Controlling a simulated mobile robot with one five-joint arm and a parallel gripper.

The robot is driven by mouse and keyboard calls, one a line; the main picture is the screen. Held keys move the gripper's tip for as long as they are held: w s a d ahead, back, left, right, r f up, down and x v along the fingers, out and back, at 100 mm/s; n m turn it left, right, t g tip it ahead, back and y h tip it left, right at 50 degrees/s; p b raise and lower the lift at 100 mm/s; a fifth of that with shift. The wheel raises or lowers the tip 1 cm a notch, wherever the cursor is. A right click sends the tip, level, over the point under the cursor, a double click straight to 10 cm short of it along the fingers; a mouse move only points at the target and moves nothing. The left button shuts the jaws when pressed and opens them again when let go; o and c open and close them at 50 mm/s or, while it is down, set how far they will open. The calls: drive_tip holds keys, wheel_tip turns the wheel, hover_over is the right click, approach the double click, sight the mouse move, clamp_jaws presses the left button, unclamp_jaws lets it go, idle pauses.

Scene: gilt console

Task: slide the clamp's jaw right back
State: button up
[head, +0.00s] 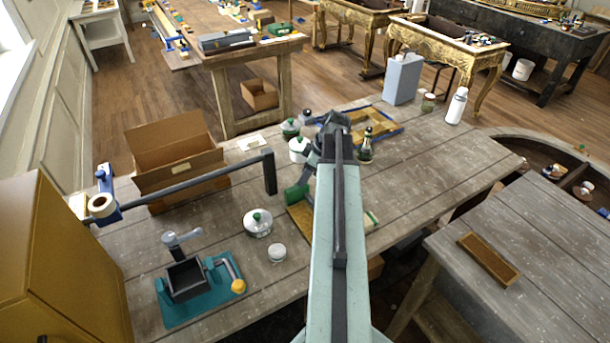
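A long bar clamp lies at the left of the near workbench. Its dark bar (195,185) runs from blue parts (106,182) at the left to a dark upright jaw (270,173) at the right. A round pale piece (102,204) sits by the blue end. My pale arm reaches forward over the bench. My gripper (318,152) is at its far end, small and dark, to the right of the clamp's dark jaw and apart from it. My own arm partly hides it, so its fingers are unclear.
An open cardboard box (178,160) stands behind the bar. A teal device with a crank (185,290) and white lidded jars (257,222) stand in front. A green object (296,197) is close below my gripper. The bench's right side is mostly clear.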

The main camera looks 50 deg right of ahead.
drive_tip(key=p+v, duration=0.7)
drive_tip(key=shift+s+r, duration=0.15)
drive_tip(key=shift+r, duration=0.2)
drive_tip(key=shift+d, duration=0.1)
